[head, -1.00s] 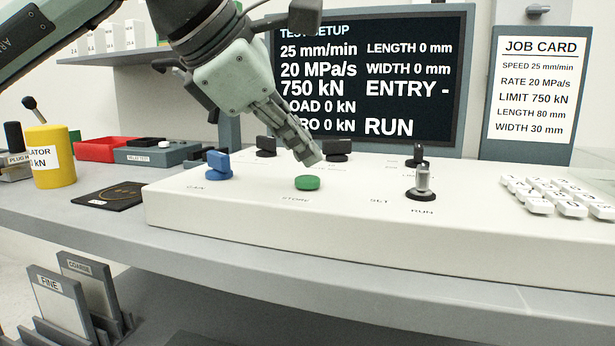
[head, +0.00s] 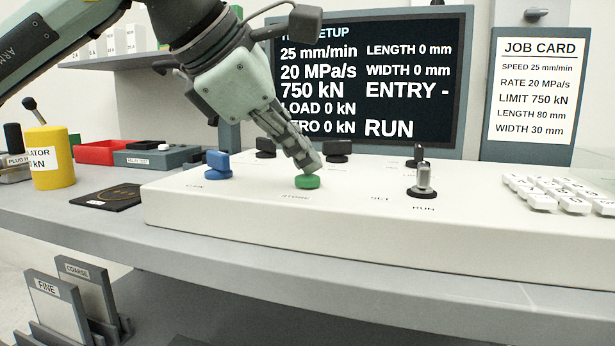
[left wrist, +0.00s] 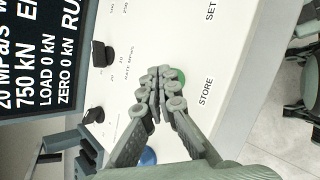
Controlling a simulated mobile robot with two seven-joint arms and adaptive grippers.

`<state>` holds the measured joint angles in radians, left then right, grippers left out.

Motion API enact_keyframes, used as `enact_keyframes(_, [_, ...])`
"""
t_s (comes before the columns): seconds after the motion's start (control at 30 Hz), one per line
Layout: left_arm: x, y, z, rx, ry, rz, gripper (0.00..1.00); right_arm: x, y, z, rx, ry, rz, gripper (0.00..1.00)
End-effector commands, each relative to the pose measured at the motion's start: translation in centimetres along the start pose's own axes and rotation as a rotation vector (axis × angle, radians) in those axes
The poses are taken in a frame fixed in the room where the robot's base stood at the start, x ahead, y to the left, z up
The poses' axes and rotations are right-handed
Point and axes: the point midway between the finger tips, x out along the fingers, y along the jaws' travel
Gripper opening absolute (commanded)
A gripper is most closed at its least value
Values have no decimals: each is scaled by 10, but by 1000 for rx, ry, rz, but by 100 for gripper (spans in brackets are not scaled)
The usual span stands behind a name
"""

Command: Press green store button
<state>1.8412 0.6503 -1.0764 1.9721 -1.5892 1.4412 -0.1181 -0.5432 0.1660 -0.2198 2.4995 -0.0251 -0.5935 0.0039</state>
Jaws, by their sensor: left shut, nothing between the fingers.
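The green store button (head: 307,182) is a round cap on the white console (head: 380,245), just above the printed word STORE. My left gripper (head: 308,165) is shut and empty, and points steeply down. Its fingertips are at the button's top and overlap its back edge in the head view. I cannot tell for certain whether they touch it. In the left wrist view the closed fingers (left wrist: 162,75) cover much of the button (left wrist: 179,76), and a green edge shows beside the tips. My right gripper is not in view.
On the console are a blue gain knob (head: 217,164), black knobs behind the button, a metal run switch (head: 424,180) and a white keypad (head: 545,192). The display screen (head: 410,90) and job card (head: 533,85) stand behind. A yellow cylinder (head: 50,158) stands at left.

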Motion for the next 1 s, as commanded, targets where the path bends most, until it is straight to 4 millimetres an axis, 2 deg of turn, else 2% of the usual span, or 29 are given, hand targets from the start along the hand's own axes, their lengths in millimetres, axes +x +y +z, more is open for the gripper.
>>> enact_keyframes(0.57, [5,-4,-4,0,1,-1,0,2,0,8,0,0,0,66])
enact_keyframes(1.0, [2,-1,-1,0,1,-1,0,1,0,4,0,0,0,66])
